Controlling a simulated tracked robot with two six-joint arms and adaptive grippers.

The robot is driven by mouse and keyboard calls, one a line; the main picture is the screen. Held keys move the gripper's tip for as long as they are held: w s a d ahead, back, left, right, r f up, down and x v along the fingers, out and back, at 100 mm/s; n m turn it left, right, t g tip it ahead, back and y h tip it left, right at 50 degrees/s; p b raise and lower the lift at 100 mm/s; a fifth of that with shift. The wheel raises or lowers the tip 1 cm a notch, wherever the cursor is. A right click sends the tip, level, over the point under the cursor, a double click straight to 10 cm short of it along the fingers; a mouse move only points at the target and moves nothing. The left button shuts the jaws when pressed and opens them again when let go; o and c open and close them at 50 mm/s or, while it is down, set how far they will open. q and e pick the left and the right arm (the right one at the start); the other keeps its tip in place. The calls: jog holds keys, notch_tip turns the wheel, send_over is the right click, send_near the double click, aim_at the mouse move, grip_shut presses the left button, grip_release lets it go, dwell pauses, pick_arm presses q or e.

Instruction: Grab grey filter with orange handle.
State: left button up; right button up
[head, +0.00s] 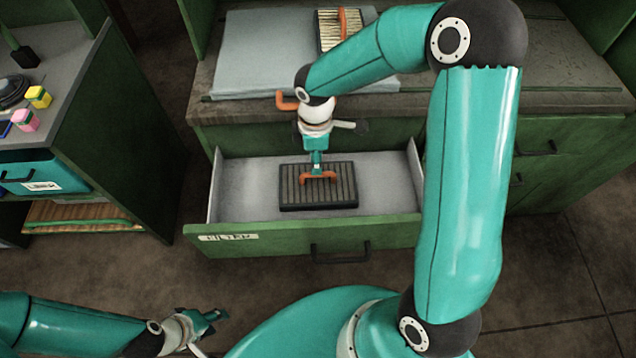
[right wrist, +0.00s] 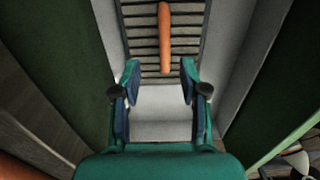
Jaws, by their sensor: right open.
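The grey filter (head: 318,197) is a dark-framed, ribbed slab lying flat in the open drawer. Its orange handle (head: 302,180) runs across its top. My right gripper (head: 317,168) points down over the handle in the head view and partly covers it. In the right wrist view my right gripper (right wrist: 159,75) is open, with nothing between its fingers. The orange handle (right wrist: 164,40) and filter (right wrist: 138,42) show beyond the fingertips. I cannot tell whether a finger touches the handle. My left gripper (head: 208,325) is low at left, away from the filter; its opening is unclear.
The green drawer (head: 215,245) is pulled out, with grey walls around the filter. Above it, a bench top (head: 560,75) holds a grey sheet (head: 265,50) and a pale filter with an orange handle (head: 340,30). A shelf unit (head: 110,120) stands left, with open floor between.

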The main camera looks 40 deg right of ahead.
aim_at(318, 176)
jog(key=shift+s+f, duration=0.25)
jog(key=shift+f, duration=1.5)
jog(key=shift+s+f, duration=0.2)
jog(key=shift+f, duration=1.5)
grip_shut()
